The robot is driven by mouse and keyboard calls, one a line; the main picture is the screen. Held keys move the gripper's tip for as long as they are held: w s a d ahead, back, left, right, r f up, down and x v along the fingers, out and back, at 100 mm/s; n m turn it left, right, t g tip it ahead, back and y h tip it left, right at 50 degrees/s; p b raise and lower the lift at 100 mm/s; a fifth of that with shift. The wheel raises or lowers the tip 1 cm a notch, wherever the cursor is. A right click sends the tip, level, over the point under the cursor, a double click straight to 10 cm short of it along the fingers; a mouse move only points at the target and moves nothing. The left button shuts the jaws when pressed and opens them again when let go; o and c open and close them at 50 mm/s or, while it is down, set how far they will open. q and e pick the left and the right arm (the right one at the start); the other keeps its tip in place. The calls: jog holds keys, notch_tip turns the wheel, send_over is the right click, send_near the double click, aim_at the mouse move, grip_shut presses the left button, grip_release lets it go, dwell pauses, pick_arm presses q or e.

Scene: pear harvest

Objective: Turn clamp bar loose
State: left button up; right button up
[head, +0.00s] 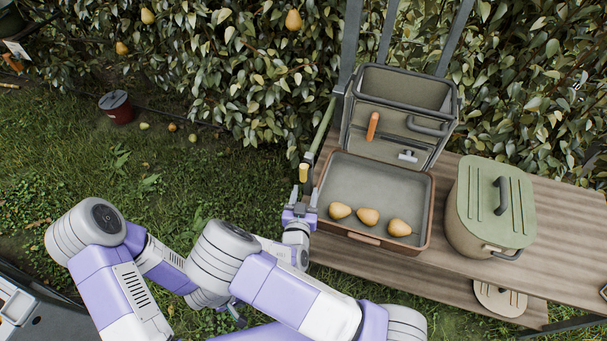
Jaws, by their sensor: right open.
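A green pole (322,127) stands slanted at the left end of the bench, beside the open case. A short piece with a tan end (303,172) shows at its lower end; I cannot tell for certain whether this is the clamp bar. My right gripper (303,195) is open just below the tan end, its fingers pointing up toward it. I see no clear contact between them. The clamp itself is too small or hidden to make out. Only a small dark part, possibly of my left gripper (238,316), shows behind my arm links; its jaws are hidden.
The open case (431,217) on the wooden bench (473,277) holds three pears (368,216). A lidded green canister (463,221) stands to its right. A dark red bucket (118,113) and fallen fruit lie on the grass. The hedge is close behind.

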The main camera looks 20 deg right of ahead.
aim_at(303, 173)
jog(key=shift+t, duration=0.7)
jog(key=w, duration=0.2)
jog(key=w+d+r, duration=0.1)
jog(key=w, duration=0.2)
jog(key=w+r+b, duration=0.1)
jog(key=w, duration=0.1)
jog(key=shift+w+d+r, duration=0.2)
jog(key=shift+w+d, duration=0.1)
jog(key=shift+d, duration=0.05)
grip_shut()
